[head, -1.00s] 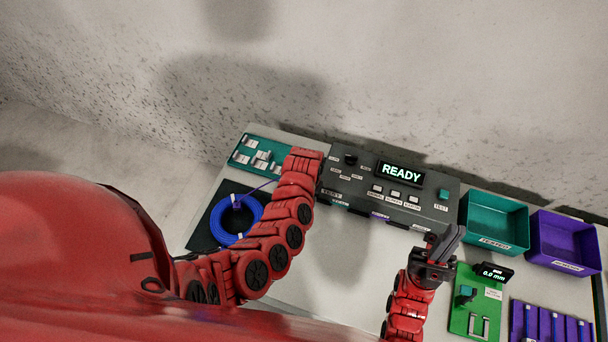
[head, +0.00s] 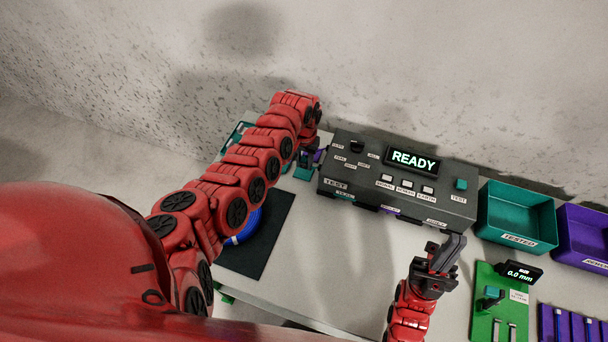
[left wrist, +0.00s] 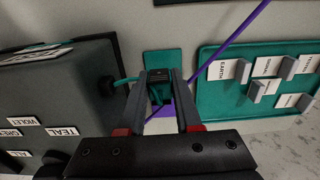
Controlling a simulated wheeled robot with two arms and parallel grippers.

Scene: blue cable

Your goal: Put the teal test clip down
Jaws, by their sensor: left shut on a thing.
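My left gripper (left wrist: 160,85) is shut on the teal test clip (left wrist: 159,75), whose dark top shows between the fingers in the left wrist view. A teal lead (left wrist: 127,80) runs from the clip to the grey tester box (left wrist: 60,100). Behind the clip is a small teal pad (left wrist: 164,58); I cannot tell whether the clip touches it. In the head view my left gripper (head: 309,150) is at the tester's left end, mostly hidden by its arm, and the pad (head: 304,172) shows below it. My right gripper (head: 449,252) looks shut and empty in front of the tester.
A purple lead (left wrist: 235,38) passes behind the pad beside a teal label tray (left wrist: 215,110). The blue cable (head: 243,230) lies on a dark mat (head: 270,235), largely behind my left arm. Teal (head: 517,215) and purple (head: 585,235) bins stand right. The table middle is clear.

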